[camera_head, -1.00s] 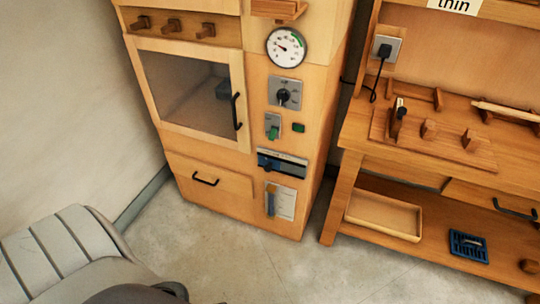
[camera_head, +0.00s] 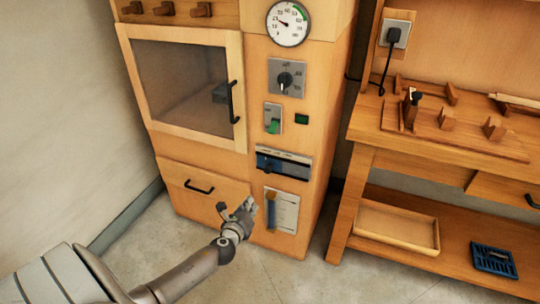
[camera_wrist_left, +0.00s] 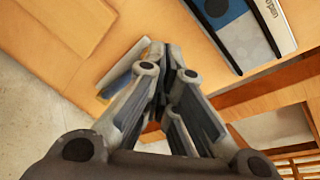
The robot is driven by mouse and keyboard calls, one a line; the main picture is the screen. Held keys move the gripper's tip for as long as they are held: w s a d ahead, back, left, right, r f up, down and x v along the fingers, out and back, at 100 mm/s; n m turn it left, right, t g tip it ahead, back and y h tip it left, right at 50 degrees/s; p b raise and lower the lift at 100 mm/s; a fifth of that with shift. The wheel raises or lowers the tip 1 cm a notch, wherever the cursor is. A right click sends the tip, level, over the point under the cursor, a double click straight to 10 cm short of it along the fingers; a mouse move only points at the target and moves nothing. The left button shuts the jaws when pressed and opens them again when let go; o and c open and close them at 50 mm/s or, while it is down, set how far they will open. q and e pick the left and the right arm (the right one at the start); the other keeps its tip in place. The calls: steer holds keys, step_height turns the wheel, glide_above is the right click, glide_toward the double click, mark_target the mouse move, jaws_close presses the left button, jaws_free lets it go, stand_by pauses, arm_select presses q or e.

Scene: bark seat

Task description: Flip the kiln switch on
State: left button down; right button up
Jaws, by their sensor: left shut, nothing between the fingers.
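The wooden kiln cabinet (camera_head: 200,141) stands at the middle left. On its right-hand panel sits a grey switch plate with a green switch (camera_head: 274,126), below a rotary knob (camera_head: 285,80) and left of a small dark green indicator (camera_head: 302,119). My left gripper (camera_head: 247,206) is shut and empty, in front of the lower part of the cabinet, below and left of the switch. It also shows in the left wrist view (camera_wrist_left: 165,50), its fingers together, near a blue and grey panel strip (camera_wrist_left: 240,25). My right gripper is not in view.
A round gauge (camera_head: 288,23) is at the top of the panel. A blue slot unit (camera_head: 284,162) and a card holder (camera_head: 282,211) lie below the switch. A wooden bench (camera_head: 345,215) with a tray (camera_head: 397,228) stands right. Floor is clear in front.

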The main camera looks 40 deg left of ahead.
arm_select(q)
steer(key=w+r+m+t+b, duration=0.2)
steer(key=r+m, duration=0.2)
steer(key=r, duration=0.2)
steer(key=w+d+r+m+t+b, duration=0.1)
steer(key=w+r+m+t+b, duration=0.1)
steer(key=r, duration=0.5)
steer(key=shift+w+m+t+b, duration=0.35)
steer(key=shift+m+t+b, duration=0.25)
steer(key=shift+m, duration=0.3)
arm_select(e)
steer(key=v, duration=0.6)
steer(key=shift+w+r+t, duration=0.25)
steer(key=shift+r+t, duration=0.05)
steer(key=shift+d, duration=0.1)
